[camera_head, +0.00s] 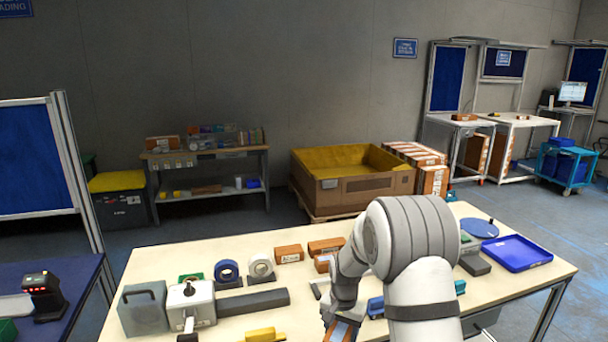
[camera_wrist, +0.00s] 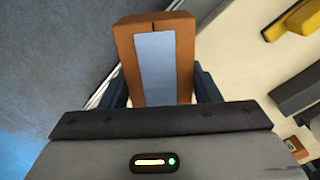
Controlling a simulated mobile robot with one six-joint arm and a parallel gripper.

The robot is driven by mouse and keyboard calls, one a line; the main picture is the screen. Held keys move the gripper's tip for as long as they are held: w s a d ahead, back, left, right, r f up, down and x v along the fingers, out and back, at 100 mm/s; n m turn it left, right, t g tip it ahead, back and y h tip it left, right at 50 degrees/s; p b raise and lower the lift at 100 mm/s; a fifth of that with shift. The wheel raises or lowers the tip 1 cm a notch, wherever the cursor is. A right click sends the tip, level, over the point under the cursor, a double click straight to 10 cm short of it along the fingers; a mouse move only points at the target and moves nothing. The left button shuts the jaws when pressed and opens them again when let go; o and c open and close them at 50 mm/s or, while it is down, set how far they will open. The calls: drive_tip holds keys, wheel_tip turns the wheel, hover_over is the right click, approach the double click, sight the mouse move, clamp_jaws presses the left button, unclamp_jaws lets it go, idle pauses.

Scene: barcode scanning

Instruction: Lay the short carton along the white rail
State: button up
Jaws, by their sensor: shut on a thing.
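A brown carton with a pale blue-white label strip (camera_wrist: 156,62) is held upright in the wrist view. My gripper (camera_wrist: 160,88) is shut on it, with one dark blue finger on each side. In the head view my gripper (camera_head: 343,322) is at the table's near edge, and the carton (camera_head: 340,333) shows partly between the fingers, cut off by the frame. In the wrist view the carton hangs over the table's edge, with dark floor to its left. I cannot make out the white rail for certain; a thin pale strip (camera_wrist: 104,88) runs along that edge.
A blue tray (camera_head: 516,254) lies at the right. My arm hides the middle.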

drive_tip(key=s+d+f+n, duration=0.5)
drive_tip(key=s+d+f, duration=0.1)
drive_tip(key=s, duration=0.1)
wheel_tip(320, 180, down, 9)
drive_tip(key=b, duration=1)
drive_tip(key=shift+a, duration=0.25)
